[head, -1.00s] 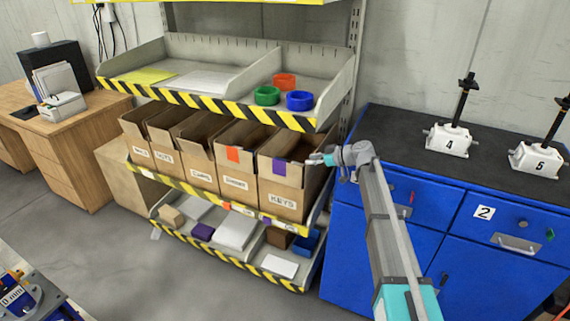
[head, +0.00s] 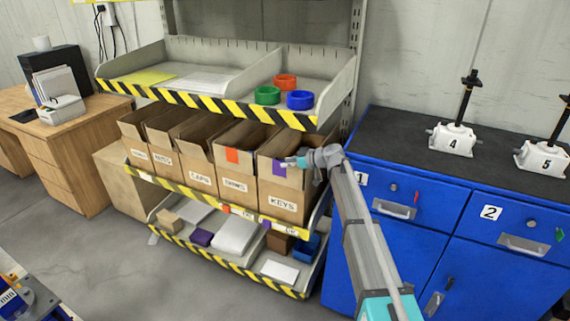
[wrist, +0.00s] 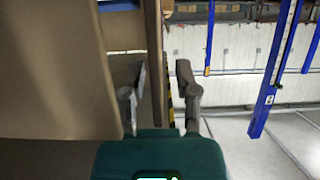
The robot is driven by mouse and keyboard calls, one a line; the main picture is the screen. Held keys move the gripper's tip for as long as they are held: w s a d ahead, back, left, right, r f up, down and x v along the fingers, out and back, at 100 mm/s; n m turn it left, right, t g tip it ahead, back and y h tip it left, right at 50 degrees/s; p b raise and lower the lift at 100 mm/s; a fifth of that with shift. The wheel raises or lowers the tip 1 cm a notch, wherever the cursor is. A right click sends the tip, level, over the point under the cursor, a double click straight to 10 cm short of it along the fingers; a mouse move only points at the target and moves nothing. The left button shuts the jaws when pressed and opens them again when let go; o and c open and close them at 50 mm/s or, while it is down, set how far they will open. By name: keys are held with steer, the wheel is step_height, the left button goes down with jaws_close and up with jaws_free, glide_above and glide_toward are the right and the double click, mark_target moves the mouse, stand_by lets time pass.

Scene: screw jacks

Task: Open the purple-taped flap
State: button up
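The purple tape (head: 279,168) is on the front flap (head: 265,165) of the cardboard box marked KEYS (head: 282,197), at the right end of the box row. The flap stands up at the box front. My gripper (head: 289,162) is at the flap's upper right, beside the tape, and partly overlaps the flap in the head view. In the wrist view my gripper (wrist: 161,90) is open, with a thin upright cardboard edge (wrist: 154,50) between its fingers. A gap shows between this edge and the right finger. Contact with the left finger is unclear. The tape is not visible there.
A box with orange tape (head: 232,156) stands directly left. The shelf above, with a striped edge (head: 240,107), holds colored rings (head: 300,100). The blue cabinet (head: 405,240) stands close on the right, with white screw jacks (head: 452,139) on top. Open floor (head: 110,250) lies in front.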

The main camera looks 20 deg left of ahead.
jaws_close()
